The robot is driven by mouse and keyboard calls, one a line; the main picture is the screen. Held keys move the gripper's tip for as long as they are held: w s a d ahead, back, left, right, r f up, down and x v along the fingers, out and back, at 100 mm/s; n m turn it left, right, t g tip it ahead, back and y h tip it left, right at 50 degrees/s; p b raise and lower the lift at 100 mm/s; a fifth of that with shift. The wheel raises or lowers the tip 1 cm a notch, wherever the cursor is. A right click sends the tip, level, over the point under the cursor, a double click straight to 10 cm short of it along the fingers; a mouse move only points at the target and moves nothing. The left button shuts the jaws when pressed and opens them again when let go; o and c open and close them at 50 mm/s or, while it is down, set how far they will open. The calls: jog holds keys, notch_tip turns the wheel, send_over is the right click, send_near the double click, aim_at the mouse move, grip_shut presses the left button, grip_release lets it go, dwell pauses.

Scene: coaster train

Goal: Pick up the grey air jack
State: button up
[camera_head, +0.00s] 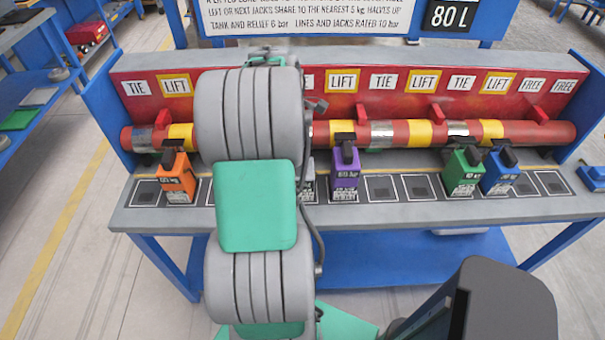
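A grey block with a white label (308,186), which looks like the grey air jack, stands on the bench just right of my arm. My arm covers its left part, so only a narrow strip shows. My grey and green arm rises through the middle of the view and hides the bench behind it. I cannot make out my gripper's fingers anywhere in this view.
An orange jack (177,178) stands left of my arm. A purple jack (345,175), a green jack (464,172) and a blue jack (499,172) stand to the right. Behind them runs a red and yellow pipe (545,133). Several square pads on the grey bench (400,212) are bare.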

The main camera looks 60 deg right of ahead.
jog(key=f, duration=0.2)
jog(key=f+p, duration=0.1)
jog(key=f, duration=0.2)
jog(key=s+f, duration=0.1)
jog(key=f, duration=0.2)
jog(key=shift+s+d, duration=0.1)
jog(key=shift+d, duration=0.2)
jog(key=shift+r, duration=0.1)
jog(key=c, duration=1.9)
jog(key=shift+d+r, duration=0.1)
jog(key=shift+c, duration=0.4)
jog(key=shift+r, duration=0.1)
